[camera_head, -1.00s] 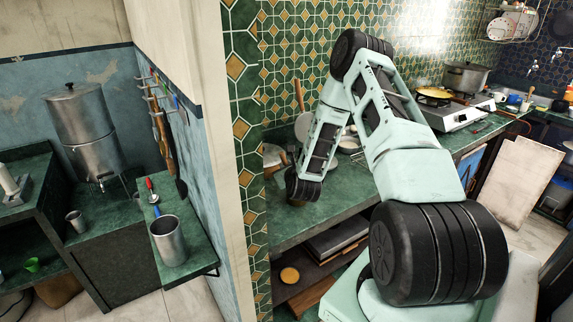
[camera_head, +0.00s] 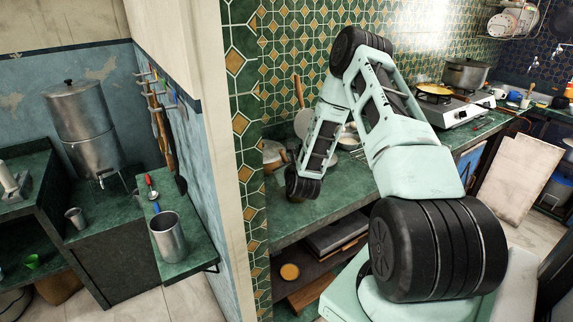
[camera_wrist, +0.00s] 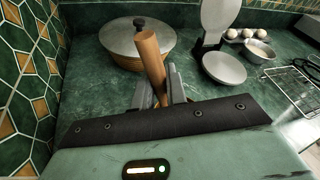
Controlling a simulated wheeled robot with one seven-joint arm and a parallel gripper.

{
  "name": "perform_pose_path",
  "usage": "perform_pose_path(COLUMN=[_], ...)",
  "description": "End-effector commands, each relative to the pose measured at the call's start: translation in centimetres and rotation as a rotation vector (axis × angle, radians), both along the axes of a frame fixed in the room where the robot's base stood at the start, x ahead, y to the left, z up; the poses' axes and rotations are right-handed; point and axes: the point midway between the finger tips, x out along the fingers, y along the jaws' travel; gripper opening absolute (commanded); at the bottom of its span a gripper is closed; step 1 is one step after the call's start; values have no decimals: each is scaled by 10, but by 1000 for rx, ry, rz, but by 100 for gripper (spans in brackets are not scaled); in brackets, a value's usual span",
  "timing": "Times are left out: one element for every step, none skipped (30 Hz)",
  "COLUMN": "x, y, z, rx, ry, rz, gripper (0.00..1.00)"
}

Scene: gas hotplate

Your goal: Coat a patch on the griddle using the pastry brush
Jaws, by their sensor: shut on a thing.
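My gripper (camera_wrist: 160,88) is shut on a wooden handle, taken as the pastry brush (camera_wrist: 150,56), in the wrist view. The handle stands up tilted between the fingers; its lower end and any bristles are hidden behind my wrist. In the head view my wrist end is low over the green counter at the tiled wall, and the fingers are hard to make out. An opened appliance with a round grey plate (camera_wrist: 224,67) stands to the right of the gripper in the wrist view. I cannot tell for sure whether this is the griddle.
A lidded round pan (camera_wrist: 137,42) stands just beyond the handle. A small metal bowl (camera_wrist: 259,51), several pale round items (camera_wrist: 248,35) and a wire rack (camera_wrist: 292,88) are farther right. A gas hotplate (camera_head: 448,110) with a pan stands farther along the counter.

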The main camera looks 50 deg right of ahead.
Motion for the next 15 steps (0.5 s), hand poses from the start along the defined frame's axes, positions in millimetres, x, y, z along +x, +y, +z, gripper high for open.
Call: perform_pose_path(x=[0,0,0,0,0,0,0,0,0,0,0,0,0,0,0], y=[0,0,0,0,0,0,0,0,0,0,0,0,0,0,0], z=[-1,-2,-2,-2,-3,-3,-4,-4,-4,-5,-5,-6,-6,-6,-7], rx=[0,0,0,0,0,0,0,0,0,0,0,0,0,0,0], ry=[0,0,0,0,0,0,0,0,0,0,0,0,0,0,0], rz=[0,0,0,0,0,0,0,0,0,0,0,0,0,0,0], gripper=[0,0,0,0,0,0,0,0,0,0,0,0,0,0,0])
